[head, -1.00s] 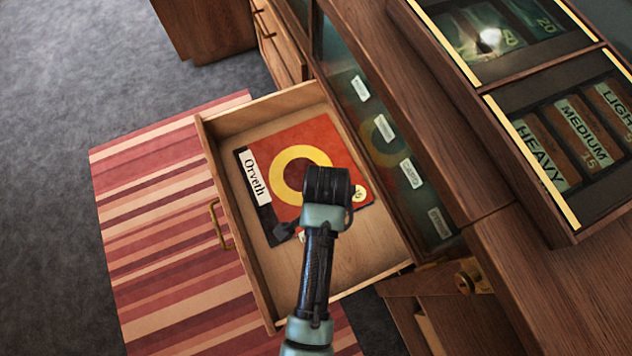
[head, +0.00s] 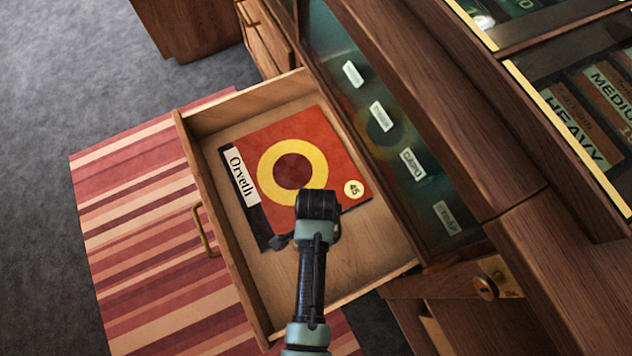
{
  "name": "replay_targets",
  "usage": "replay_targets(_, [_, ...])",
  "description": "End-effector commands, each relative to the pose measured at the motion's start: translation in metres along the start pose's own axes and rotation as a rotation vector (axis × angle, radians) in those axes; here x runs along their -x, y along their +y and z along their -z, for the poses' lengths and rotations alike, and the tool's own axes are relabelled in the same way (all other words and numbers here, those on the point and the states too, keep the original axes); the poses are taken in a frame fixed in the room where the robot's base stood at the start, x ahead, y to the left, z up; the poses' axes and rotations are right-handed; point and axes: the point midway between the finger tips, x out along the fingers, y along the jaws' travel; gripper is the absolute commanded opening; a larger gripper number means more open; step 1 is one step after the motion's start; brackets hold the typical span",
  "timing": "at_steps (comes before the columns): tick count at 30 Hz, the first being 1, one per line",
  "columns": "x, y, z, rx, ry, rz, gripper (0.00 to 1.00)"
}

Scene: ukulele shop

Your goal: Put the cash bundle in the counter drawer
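The counter drawer (head: 222,283) is pulled open from the wooden counter, with a brass handle (head: 206,232) on its front. Inside lies a flat red and black sleeve (head: 240,213) with a yellow ring, the word "Orveth" and a "45" label. My gripper (head: 318,206) is the dark end of my arm, seen from above over the drawer, covering the sleeve's lower edge. Its fingertips are hidden, so I cannot tell whether it is open or holds anything. I see no cash bundle; it may be hidden under my gripper.
A glass-fronted case with small labels (head: 383,115) runs behind the drawer. A tray of packs marked "HEAVY" and "MEDIUM" (head: 575,130) sits on the counter (head: 450,110) at right. A brass lock (head: 487,287) is below. A striped rug (head: 150,215) covers the floor at left.

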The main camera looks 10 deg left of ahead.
Motion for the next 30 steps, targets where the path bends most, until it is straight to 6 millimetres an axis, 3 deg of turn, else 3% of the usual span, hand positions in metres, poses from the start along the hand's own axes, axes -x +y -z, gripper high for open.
replay_targets(12, [-0.009, -0.001, 0.0, 0.0, 0.001, 0.001, 0.0])
replay_targets(13, [-0.009, -0.001, 0.0, 0.0, 0.001, 0.001, 0.19])
replay_targets(17, [-0.008, -0.001, 0.0, 0.0, 0.001, 0.001, 0.43])
replay_targets(26, [-0.007, -0.001, 0.0, 0.0, 0.001, 0.001, 0.44])
replay_targets(30, [0.005, -0.001, 0.001, 0.0, 0.002, 0.003, 0.44])
